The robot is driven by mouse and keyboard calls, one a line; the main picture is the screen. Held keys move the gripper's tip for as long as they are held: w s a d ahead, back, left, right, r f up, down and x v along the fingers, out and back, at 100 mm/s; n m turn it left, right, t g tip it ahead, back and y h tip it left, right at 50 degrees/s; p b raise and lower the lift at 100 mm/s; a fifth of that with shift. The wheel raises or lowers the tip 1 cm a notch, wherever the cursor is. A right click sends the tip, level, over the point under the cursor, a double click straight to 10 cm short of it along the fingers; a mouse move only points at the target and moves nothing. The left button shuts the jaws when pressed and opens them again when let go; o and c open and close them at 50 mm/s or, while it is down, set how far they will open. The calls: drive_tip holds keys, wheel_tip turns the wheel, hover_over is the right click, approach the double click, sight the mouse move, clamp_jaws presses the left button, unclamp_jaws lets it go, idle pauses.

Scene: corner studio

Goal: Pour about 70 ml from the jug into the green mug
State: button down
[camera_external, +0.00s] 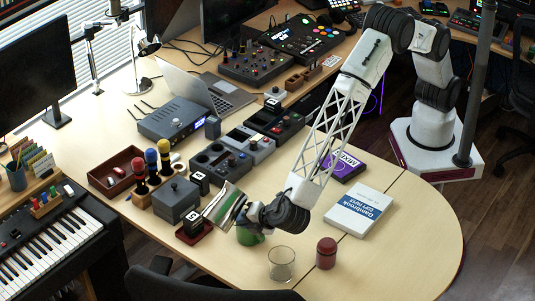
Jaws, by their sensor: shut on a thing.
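My gripper (254,214) is above the front part of the wooden desk, shut on a shiny metal jug (224,204). The jug is off the desk and strongly tilted, leaning to the left. The green mug (249,237) stands on the desk just below my gripper and is partly hidden by it. The jug's body is up and left of the mug. I cannot make out any liquid, or the level inside the mug.
A clear glass (281,264) and a dark red jar (326,253) stand close by at the front. A grey box (177,200) and a dark red stand (193,231) are left of the jug. A white book (360,211) lies right.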

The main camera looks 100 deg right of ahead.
drive_tip(key=shift+w, duration=0.1)
drive_tip(key=shift+w+a+r+m+t+y, duration=0.15)
drive_tip(key=shift+a+m+t+y, duration=0.15)
drive_tip(key=shift+m+t, duration=0.1)
idle(1.1)
drive_tip(key=shift+s+d, duration=0.15)
drive_tip(key=shift+s, duration=0.15)
idle(0.4)
drive_tip(key=shift+w+a+r+m+t, duration=0.2)
drive_tip(key=shift+w+m+t, duration=0.1)
drive_tip(key=shift+w, duration=0.35)
idle(1.0)
drive_tip(key=shift+f, duration=0.1)
drive_tip(key=shift+s+d+r+n+g+h, duration=0.25)
drive_tip(key=shift+s+d+n+g+h, duration=0.35)
drive_tip(key=shift+n+g, duration=0.45)
